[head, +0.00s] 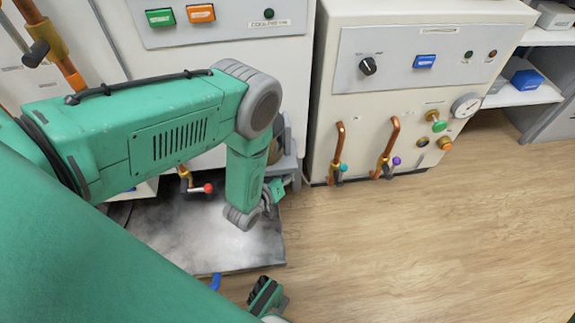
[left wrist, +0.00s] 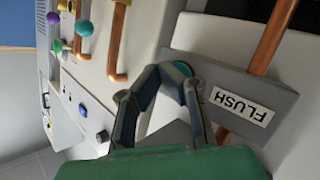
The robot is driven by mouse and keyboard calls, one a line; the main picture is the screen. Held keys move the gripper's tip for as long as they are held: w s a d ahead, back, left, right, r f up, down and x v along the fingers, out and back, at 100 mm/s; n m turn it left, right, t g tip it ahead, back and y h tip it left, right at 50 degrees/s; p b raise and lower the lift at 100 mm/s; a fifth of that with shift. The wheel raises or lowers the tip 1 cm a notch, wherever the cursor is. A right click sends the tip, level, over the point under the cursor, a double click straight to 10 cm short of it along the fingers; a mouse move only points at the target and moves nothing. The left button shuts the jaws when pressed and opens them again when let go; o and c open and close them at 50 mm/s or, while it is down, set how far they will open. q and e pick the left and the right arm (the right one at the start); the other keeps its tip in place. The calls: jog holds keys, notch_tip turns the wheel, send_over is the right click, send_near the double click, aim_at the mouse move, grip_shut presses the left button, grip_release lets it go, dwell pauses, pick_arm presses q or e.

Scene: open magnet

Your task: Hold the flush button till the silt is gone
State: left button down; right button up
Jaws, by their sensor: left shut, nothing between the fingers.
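The grey box with the FLUSH label (left wrist: 241,106) fills the right of the left wrist view. A round teal button (left wrist: 180,69) sits on it beside the label. My left gripper (left wrist: 172,76) is shut and empty, its fingertips at the button and partly covering it. I cannot tell how far the button is pressed. In the head view my left gripper (head: 270,192) points down beside the grey box, with the button hidden. A dark slab (head: 262,256) with a pale, cloudy patch lies on the floor below my arm; I cannot tell if this patch is silt.
A white cabinet (head: 350,102) with copper pipes, valves and a gauge (head: 466,105) stands right of my arm. Another white cabinet (head: 225,42) stands behind it. A red-tipped valve (head: 206,188) sticks out near the slab. The wooden floor (head: 420,245) at right is clear.

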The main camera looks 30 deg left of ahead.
pick_arm(q)
jog(key=shift+w+a, duration=0.35)
jog(key=shift+w, duration=0.15)
dwell(1.6)
jog(key=shift+s, duration=0.1)
dwell(2.5)
jog(key=shift+s+d+p, duration=0.35)
jog(key=shift+s+d, duration=0.3)
jog(key=shift+s, duration=0.1)
jog(key=shift+s, duration=0.1)
jog(key=s+d, duration=0.1)
jog(key=s, duration=0.1)
jog(key=s+d+p, duration=0.1)
jog(key=d, duration=0.1)
jog(key=shift+s+p, duration=0.3)
jog(key=shift+s, duration=0.1)
